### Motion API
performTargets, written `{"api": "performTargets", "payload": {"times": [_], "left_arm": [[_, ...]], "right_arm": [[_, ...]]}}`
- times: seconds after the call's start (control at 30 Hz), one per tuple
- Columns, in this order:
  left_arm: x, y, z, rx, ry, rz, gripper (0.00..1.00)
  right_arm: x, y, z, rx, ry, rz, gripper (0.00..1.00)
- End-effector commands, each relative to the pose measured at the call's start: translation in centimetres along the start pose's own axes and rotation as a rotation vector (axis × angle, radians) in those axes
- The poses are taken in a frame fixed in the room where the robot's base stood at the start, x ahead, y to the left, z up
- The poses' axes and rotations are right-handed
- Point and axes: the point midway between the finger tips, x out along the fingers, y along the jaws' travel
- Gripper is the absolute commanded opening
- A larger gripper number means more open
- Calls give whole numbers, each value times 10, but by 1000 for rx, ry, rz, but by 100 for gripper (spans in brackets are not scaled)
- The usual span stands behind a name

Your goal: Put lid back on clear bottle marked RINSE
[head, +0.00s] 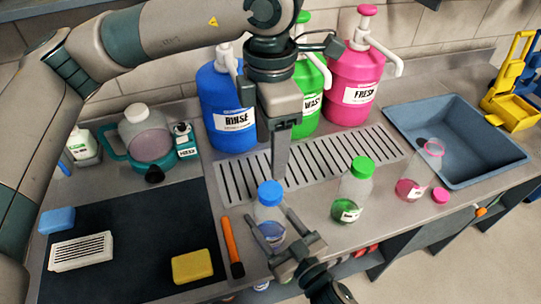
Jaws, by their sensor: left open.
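A clear bottle (268,212) with blue liquid stands on the counter's front part. A blue lid (270,193) sits at its top; I cannot tell whether it is fastened. Its label is not readable, so I cannot confirm RINSE. My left gripper (280,174) points down just above and behind the blue lid, open and holding nothing that I can see. My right gripper (283,238) reaches up from the bottom edge, its fingers close to the bottle's lower right side. Whether they grip the bottle is unclear.
A green-lidded bottle (352,190) and an open bottle with pink liquid (411,188) stand to the right, a pink lid (440,196) beside the latter. Blue RINSE (228,100), green WASH (309,95) and pink FRESH (356,85) dispensers stand behind. An orange-handled tool (231,243) lies left.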

Motion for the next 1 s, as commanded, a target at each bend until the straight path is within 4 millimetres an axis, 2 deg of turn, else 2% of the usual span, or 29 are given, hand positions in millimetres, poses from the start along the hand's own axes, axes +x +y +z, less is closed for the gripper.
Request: {"api": "performTargets", "payload": {"times": [0.33, 0.37, 0.43, 0.47, 0.8, 1.0], "left_arm": [[-4, 0, 0, 0, 0, -1, 61], [-4, 0, 0, 0, 0, -1, 61], [-4, 0, 0, 0, 0, -1, 61], [-4, 0, 0, 0, 0, -1, 61], [-3, 0, 0, 0, 0, -1, 61], [2, 0, 0, 0, 0, -1, 61]], "right_arm": [[0, 0, 0, 0, -1, 0, 0], [0, 0, 0, 0, -1, 0, 62], [0, 0, 0, 0, -1, 0, 79], [0, 0, 0, 0, -1, 0, 81], [-1, 0, 0, 0, -1, 0, 81], [-12, 0, 2, 1, -1, 0, 81]]}}
